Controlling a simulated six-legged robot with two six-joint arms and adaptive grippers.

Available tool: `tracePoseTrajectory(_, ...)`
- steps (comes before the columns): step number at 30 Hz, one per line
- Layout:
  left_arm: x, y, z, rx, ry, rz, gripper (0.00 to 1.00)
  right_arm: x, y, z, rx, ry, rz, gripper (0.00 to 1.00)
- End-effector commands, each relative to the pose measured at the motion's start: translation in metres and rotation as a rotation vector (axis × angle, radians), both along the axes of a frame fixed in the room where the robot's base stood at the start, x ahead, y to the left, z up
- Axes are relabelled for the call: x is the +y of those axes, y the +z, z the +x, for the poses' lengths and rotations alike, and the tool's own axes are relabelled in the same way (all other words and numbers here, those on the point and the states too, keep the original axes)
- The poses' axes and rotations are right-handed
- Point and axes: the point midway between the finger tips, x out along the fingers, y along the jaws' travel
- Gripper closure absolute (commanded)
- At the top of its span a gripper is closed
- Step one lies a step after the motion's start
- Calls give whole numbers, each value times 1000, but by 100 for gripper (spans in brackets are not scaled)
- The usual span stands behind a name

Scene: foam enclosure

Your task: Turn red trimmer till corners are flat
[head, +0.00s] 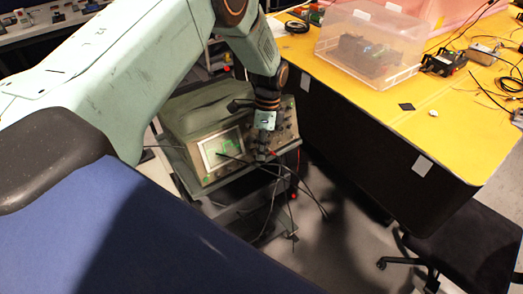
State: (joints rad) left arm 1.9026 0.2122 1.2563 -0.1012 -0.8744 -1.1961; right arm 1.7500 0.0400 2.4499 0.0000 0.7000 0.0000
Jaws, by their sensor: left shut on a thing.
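An oscilloscope (203,124) in a grey-green case stands on a cart in the middle of the head view. Its lit screen (222,152) shows a green trace, too small to read the corners. My left gripper (262,155) points down at the right part of its front panel, beside the screen. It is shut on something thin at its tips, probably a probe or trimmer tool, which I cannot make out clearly. A small red spot (274,152) shows beside the fingertips; I cannot tell if it is the red trimmer. My right gripper is not in view.
Dark cables (290,200) hang in front of the cart. A yellow-topped bench (400,100) at right holds a clear plastic box (368,45) and small electronics. A dark chair (465,245) stands at lower right. A blue surface (130,235) fills the lower left.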

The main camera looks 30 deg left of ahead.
Motion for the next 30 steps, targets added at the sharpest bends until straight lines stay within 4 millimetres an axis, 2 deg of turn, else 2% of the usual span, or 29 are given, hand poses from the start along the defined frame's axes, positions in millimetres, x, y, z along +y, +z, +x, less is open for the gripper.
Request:
tracePoseTrajectory(11, 0, 0, 0, 9, 28, 5, 100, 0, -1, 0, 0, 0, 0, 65)
tracePoseTrajectory(12, 0, 0, 0, 9, 28, 5, 86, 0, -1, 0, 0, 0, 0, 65)
tracePoseTrajectory(19, 0, 0, 0, 8, 28, 4, 66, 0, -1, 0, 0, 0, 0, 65)
tracePoseTrajectory(30, 0, 2, 1, 6, 28, 4, 66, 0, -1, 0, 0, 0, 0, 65)
